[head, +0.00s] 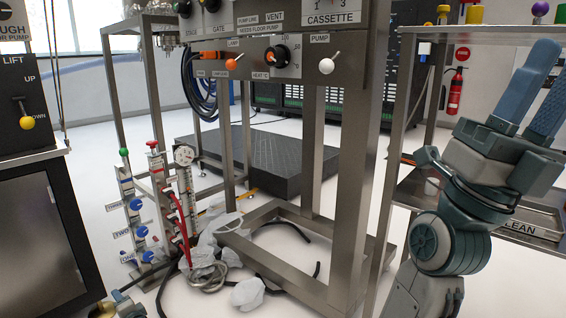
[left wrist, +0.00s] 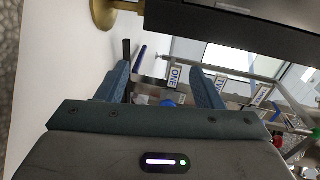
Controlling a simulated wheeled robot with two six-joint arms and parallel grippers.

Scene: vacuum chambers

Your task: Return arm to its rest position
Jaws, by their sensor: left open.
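My left gripper (left wrist: 164,80) is open, with a dark blue-grey finger on each side in the left wrist view. A blue knob (left wrist: 168,103) by the label ONE shows in the gap between the fingers; I cannot tell how far off it is. In the head view that knob (head: 147,256) is the lowest on a valve stand at the lower left. A small part of my left arm shows below it at the bottom edge. My right gripper (head: 554,62) points up at the right edge of the head view. Its two fingers look apart and I see nothing between them.
A steel frame (head: 348,150) with a valve panel stands in the middle. Clear plastic bags (head: 247,292) and black hoses lie on the floor. A dark cabinet (head: 45,235) stands at left. A steel shelf (head: 535,222) is behind my right arm. A dark plate (left wrist: 240,22) crosses above my left gripper.

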